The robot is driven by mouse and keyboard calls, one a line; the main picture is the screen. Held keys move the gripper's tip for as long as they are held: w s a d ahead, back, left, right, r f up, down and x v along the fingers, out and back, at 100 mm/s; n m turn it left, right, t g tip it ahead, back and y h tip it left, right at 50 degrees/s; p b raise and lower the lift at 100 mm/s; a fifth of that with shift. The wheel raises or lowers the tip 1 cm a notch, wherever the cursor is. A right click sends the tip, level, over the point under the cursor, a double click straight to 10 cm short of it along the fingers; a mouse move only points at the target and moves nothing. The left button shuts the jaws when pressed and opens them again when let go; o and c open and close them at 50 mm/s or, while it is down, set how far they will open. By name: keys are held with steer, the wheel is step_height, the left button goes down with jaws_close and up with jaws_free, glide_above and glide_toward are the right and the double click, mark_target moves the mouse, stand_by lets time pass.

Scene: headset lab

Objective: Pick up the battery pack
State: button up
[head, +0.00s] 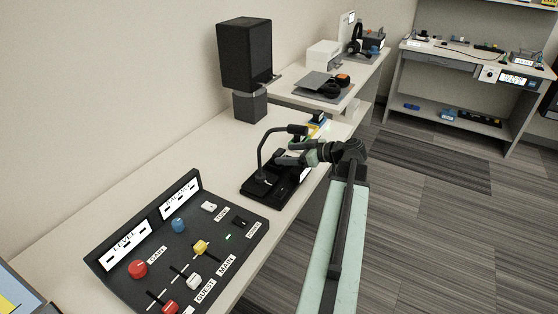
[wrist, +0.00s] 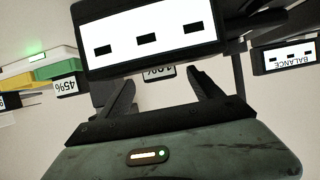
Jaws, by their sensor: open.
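My gripper (head: 282,154) is over the desk beside a black microphone unit in the head view. In the wrist view its two dark fingers (wrist: 163,92) are spread apart, with nothing held between them. A small white "10%" tag (wrist: 158,73) shows beyond the gap, mostly covered by a dark body with a white panel (wrist: 150,35). A yellow and green block (wrist: 52,68) with a green light stands at left, beside a "45%" tag (wrist: 67,85). I cannot tell for certain which piece is the battery pack.
The microphone unit (head: 262,187) stands close to my gripper. A control console (head: 185,245) with knobs and sliders fills the near desk. A black speaker (head: 245,55) stands behind. Bare desk (head: 185,150) lies left of the microphone. A workbench (head: 470,60) stands far right.

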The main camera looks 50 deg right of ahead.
mark_target(283, 153)
steer(key=b+x, duration=0.1)
steer(key=x, duration=0.4)
steer(key=shift+b, duration=0.35)
steer(key=shift+r, duration=0.1)
steer(key=c, duration=1.6)
steer(key=shift+o, duration=0.2)
step_height(283, 153, up, 10)
steer(key=p, duration=1)
steer(key=shift+r, duration=0.15)
